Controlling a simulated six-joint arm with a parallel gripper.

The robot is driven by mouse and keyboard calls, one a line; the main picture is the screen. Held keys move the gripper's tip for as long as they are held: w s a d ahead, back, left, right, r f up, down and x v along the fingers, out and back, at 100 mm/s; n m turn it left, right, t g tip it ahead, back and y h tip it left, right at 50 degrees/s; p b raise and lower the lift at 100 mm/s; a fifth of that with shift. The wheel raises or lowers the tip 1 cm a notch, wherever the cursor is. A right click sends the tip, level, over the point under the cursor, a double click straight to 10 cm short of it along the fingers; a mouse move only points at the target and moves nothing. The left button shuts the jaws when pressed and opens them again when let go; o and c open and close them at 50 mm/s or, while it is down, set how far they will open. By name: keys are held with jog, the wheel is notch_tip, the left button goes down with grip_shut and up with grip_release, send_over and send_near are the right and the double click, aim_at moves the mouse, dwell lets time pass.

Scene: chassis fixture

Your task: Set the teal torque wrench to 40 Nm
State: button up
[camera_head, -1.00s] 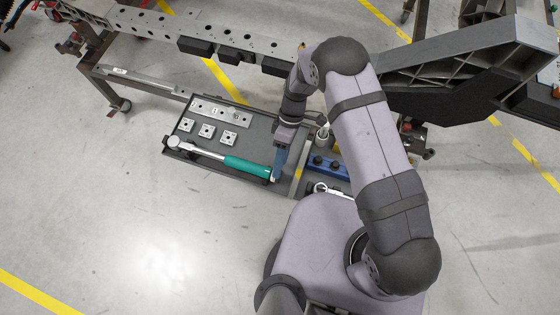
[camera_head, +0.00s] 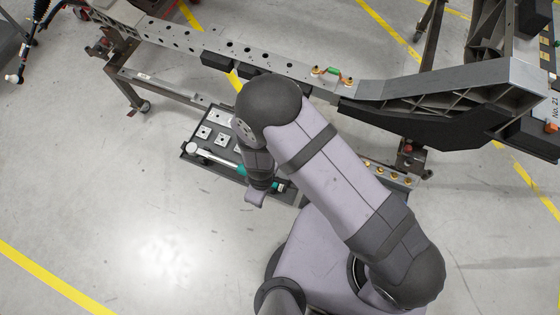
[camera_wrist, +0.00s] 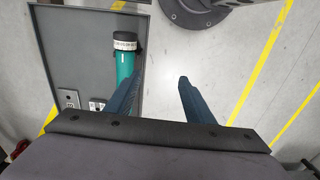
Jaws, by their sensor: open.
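The teal torque wrench (camera_head: 225,162) lies on the dark tray (camera_head: 184,155), its silver head at the left and its teal handle running right, partly hidden behind my arm. In the wrist view the teal handle (camera_wrist: 125,67) shows with a black end cap and a white marked ring, whose figures are too small to read. My gripper (camera_wrist: 158,85) is open and empty. In that view its left finger overlaps the handle's right edge, and its right finger is over the floor. Whether the finger touches the handle cannot be told. In the head view the fingers are hidden.
Several small metal plates (camera_head: 203,132) lie on the tray behind the wrench. A long chassis rail (camera_head: 240,48) on a stand runs behind the tray, with a green-handled part (camera_head: 334,71) on it. Brass-coloured pieces (camera_head: 394,177) stand right of my arm. The floor in front is clear.

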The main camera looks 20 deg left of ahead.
aim_at(284, 187)
jog(key=w+d+f+t+b, duration=0.1)
jog(key=f+b, duration=0.1)
jog(key=b, duration=0.1)
jog(key=w+d+f+t+b, duration=0.2)
jog(key=b, duration=0.1)
jog(key=w+d+f+t+b, duration=0.1)
jog(key=w+f+t+b, duration=0.1)
jog(key=b, duration=0.1)
jog(key=shift+d, duration=0.3)
jog(key=shift+w+b+x, duration=0.25)
jog(key=shift+b+x, duration=0.7)
jog(key=shift+x, duration=1.2)
jog(key=shift+r, duration=0.1)
jog(key=c, duration=0.7)
